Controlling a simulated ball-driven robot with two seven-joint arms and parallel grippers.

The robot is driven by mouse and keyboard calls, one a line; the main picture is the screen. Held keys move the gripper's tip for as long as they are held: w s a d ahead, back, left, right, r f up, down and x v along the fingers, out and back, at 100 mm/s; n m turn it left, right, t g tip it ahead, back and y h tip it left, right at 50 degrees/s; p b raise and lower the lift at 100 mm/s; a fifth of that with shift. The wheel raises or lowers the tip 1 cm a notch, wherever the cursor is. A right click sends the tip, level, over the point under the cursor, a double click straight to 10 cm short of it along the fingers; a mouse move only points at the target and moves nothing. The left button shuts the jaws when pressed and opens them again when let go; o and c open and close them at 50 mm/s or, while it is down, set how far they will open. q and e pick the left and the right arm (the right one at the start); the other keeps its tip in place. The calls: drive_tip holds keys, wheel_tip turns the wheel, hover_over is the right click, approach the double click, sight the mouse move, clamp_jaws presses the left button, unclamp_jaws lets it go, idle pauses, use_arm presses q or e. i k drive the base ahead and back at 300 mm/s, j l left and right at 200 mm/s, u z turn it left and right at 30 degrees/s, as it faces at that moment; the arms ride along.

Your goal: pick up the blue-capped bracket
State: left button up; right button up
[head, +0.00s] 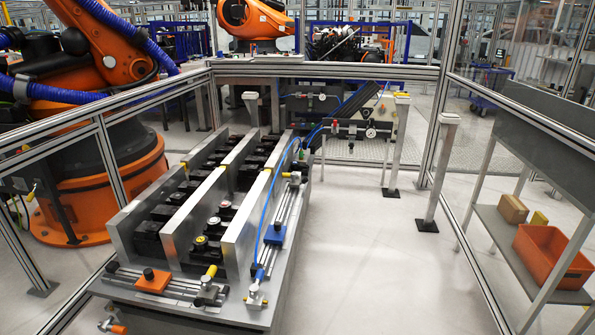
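Several black brackets (207,250) sit in rows between upright grey metal plates on a fixture bench (283,290). A few in the front right row carry small round caps that look yellow, red or pale. I cannot make out a blue cap on any bracket. A blue block (275,235) sits on a slide rail along the bench's right side, and I cannot tell whether it is a bracket. Brackets deeper between the plates are partly hidden. Neither of my grippers is in view.
Metal-framed guarding surrounds the bench. An orange robot arm (110,45) stands behind the guarding at left. At right, a grey shelf (500,240) holds an orange bin (552,262) and a cardboard box (512,208). The pale floor (385,265) right of the bench is clear.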

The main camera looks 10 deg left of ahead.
sight(295, 165)
drive_tip(key=i+z, duration=0.25)
drive_tip(key=i, duration=1.6)
drive_tip(key=i+l+u, duration=0.1)
drive_tip(key=i, duration=0.75)
drive_tip(key=i+l, duration=0.15)
drive_tip(key=i, duration=0.65)
